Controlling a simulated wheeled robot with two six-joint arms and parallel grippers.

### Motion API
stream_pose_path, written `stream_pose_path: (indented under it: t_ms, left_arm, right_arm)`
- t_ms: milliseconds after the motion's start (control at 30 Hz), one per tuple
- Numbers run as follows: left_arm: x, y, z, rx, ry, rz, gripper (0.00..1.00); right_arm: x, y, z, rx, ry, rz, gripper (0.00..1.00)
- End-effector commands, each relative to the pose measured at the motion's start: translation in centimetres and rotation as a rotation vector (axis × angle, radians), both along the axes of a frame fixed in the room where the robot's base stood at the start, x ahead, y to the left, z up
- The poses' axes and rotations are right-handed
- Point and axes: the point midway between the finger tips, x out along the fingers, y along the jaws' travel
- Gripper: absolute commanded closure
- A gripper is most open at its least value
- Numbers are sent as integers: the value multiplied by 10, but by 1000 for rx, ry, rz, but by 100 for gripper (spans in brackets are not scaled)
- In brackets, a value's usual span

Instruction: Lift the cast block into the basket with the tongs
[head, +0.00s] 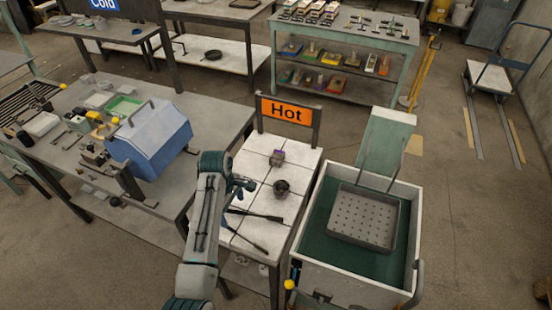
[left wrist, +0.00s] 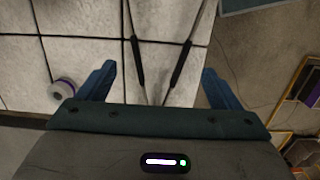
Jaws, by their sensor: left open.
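The tongs (head: 252,216) lie spread on the white tiled top of the table marked Hot. Their two dark-gripped arms (left wrist: 136,45) run between my fingers in the left wrist view, meeting low in the picture. My left gripper (head: 240,190) is open and empty at the table's left edge; both fingers show in the left wrist view (left wrist: 157,85). A small grey block with a purple patch (head: 277,158) sits behind the tongs, and a dark round piece (head: 281,187) is nearer; which is the cast block is unclear. The perforated grey basket (head: 365,217) sits in the tank.
The open pale tank (head: 312,250) with a dark green inside stands right of the Hot table. A blue toolbox (head: 150,137) is on the left bench. A white and purple roll (left wrist: 61,91) shows in the left wrist view.

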Motion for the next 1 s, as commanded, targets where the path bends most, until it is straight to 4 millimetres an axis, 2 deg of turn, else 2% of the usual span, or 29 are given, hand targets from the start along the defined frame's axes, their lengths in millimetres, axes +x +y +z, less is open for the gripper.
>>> stream_pose_path:
  t_ms: [200,400,600,867,1000]
  left_arm:
    - [-1,-3,-34,0,2,0,14]
    - [-2,-5,-54,0,1,0,14]
    - [-2,-6,-61,0,0,0,14]
    - [-2,-6,-61,0,0,0,14]
    - [-2,-6,-61,0,0,0,37]
  right_arm:
    - [1,2,-3,3,-1,-1,64]
    - [1,8,-7,8,-1,-3,64]
    - [1,9,-8,9,-1,-3,64]
    - [1,6,-8,6,-1,-1,64]
    - [1,3,-8,3,-1,-1,64]
